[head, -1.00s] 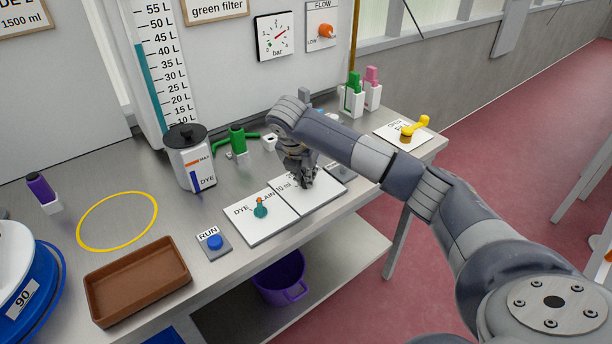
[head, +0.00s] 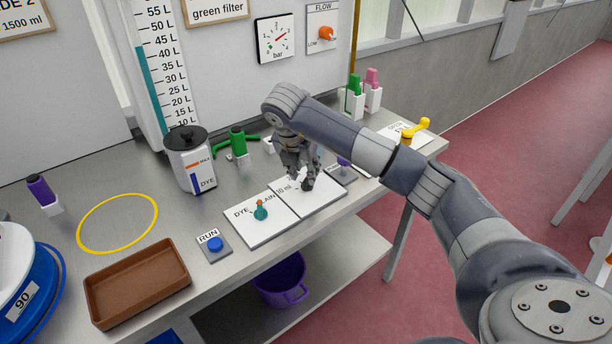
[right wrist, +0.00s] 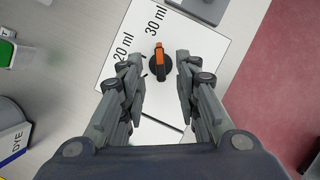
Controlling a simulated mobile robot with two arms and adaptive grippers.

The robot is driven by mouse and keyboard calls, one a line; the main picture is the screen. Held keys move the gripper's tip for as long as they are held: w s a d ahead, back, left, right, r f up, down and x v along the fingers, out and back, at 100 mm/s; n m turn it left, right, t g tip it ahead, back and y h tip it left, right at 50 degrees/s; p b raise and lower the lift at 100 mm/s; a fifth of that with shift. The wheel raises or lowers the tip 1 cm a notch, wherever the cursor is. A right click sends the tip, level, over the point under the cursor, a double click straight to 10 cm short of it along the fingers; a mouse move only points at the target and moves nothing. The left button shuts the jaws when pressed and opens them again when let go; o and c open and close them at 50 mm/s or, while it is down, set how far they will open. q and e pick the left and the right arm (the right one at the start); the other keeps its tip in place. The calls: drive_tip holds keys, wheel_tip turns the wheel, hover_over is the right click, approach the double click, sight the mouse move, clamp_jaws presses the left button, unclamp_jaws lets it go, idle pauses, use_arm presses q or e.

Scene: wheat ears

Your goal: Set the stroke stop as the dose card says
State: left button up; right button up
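The stroke stop is a white plate (right wrist: 205,100) marked 20 ml and 30 ml in the right wrist view, with a dark round knob (right wrist: 160,68) bearing an orange pointer. The pointer is turned toward the 30 ml mark. My right gripper (right wrist: 167,72) is open, with one finger on each side of the knob; I cannot tell whether they touch it. In the head view the right gripper (head: 304,182) is low over the plate (head: 322,198), whose 10 ml mark shows, and hides the knob. No card giving a stroke dose is readable. My left gripper is out of view.
The DYE/PLAIN plate (head: 262,230) with a teal lever adjoins on the left, with the blue RUN button (head: 215,243) beyond. A purple-knobbed block (head: 343,170) stands close right. The dye jar (head: 191,165) and green valve (head: 238,142) stand behind. A brown tray (head: 137,310) lies front left.

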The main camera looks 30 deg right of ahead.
drive_tip(key=v, duration=0.8)
idle(0.4)
